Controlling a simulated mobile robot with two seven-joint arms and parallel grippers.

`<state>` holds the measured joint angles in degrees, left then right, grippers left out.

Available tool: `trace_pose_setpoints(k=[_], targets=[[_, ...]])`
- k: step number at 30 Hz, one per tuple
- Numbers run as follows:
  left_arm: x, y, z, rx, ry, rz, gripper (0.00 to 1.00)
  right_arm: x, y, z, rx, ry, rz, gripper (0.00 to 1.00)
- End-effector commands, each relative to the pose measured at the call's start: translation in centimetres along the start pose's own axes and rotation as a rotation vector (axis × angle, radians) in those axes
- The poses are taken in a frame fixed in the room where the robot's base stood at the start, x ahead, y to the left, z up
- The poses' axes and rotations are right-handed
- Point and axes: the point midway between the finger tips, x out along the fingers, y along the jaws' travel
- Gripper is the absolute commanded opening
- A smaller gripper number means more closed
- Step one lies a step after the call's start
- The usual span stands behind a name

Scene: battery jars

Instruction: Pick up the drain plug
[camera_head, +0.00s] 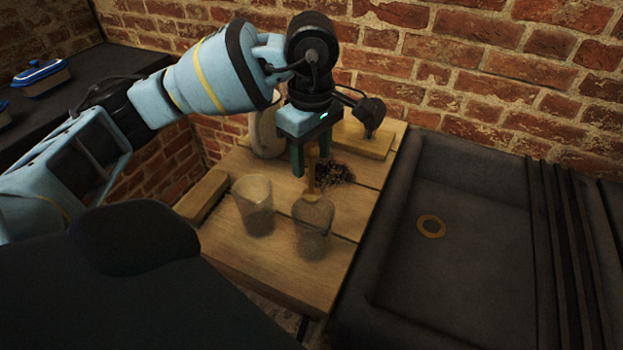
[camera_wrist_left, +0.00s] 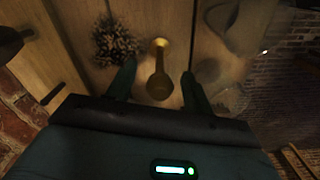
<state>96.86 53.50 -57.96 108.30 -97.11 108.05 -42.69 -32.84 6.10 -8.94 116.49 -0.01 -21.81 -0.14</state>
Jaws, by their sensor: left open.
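A brass-coloured piece with a narrow stem, which looks like the drain plug (camera_head: 312,178), is over the wooden worktop, close behind a clear jar (camera_head: 313,230). The left wrist view shows this piece (camera_wrist_left: 159,86) between the fingers, with space on both sides. My left gripper (camera_head: 311,163) points down over it with its dark green fingers open. In the left wrist view the fingertips (camera_wrist_left: 157,68) straddle the piece. I cannot tell whether it stands on the wood. My right gripper is not in view.
A second clear jar (camera_head: 254,205) stands to the left. A dark sink (camera_head: 470,262) with a brass ring (camera_head: 431,226) is on the right, below a brick wall.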

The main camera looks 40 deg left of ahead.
Motion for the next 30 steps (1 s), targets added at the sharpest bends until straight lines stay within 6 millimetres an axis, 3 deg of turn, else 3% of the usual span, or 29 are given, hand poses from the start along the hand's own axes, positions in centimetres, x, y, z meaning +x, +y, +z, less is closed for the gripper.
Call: trace_pose_setpoints(k=[2,12,25,30], targets=[[0.0,0.0,0.0,0.0,0.0,0.0,0.44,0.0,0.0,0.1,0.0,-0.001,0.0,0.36],[-0.1,0.0,0.0,0.0,0.0,0.0,0.0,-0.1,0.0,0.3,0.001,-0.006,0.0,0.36],[-0.2,0.0,0.0,0.0,-0.001,0.002,0.0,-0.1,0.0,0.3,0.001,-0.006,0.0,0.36],[-1.5,0.1,0.1,0.001,-0.002,0.005,0.0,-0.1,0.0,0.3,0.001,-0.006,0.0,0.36]])
